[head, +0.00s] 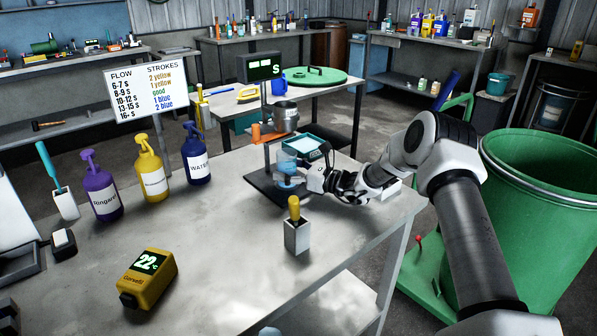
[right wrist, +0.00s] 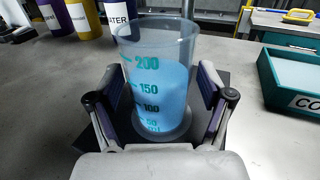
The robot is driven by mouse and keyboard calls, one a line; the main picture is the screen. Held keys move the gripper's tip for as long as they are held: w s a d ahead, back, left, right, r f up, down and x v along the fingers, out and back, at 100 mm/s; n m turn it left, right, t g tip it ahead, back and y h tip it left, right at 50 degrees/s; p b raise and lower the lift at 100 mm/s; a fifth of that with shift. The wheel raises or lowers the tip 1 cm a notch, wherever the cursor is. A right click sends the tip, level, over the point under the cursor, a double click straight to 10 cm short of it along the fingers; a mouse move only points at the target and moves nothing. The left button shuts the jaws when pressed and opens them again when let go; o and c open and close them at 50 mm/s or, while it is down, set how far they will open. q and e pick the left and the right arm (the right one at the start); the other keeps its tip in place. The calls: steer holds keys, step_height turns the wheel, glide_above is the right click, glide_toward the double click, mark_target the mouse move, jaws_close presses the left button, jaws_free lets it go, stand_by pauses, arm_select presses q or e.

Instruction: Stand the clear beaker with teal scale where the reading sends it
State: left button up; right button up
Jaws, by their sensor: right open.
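The clear beaker with teal scale (right wrist: 158,52) stands upright on a dark base plate in the right wrist view. It holds blue liquid to a little below the 200 mark. In the head view the beaker (head: 287,183) is partly hidden by my right gripper (head: 308,181). The right gripper (right wrist: 160,95) is open, its fingers on either side of the beaker; I cannot tell whether they touch it. A sign (head: 150,88) lists flow times against strokes. A dark display (head: 262,68) shows a green S; its digits are unclear. My left gripper is not in view.
A teal tray (head: 302,145) with a partly readable label stands behind the beaker. A metal cup (head: 285,115) hangs above. A yellow meter reading 22 (head: 148,278), a yellow-handled tool in a holder (head: 297,235) and spray bottles (head: 101,188) stand on the bench. The bench's front middle is clear.

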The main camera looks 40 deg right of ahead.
steer(key=v, duration=1.1)
steer(key=shift+s+d+r, duration=0.1)
steer(key=shift+r, duration=0.15)
steer(key=shift+s+d+f, duration=0.1)
steer(key=shift+s+f, duration=0.05)
steer(key=shift+s, duration=0.2)
steer(key=shift+f, duration=0.1)
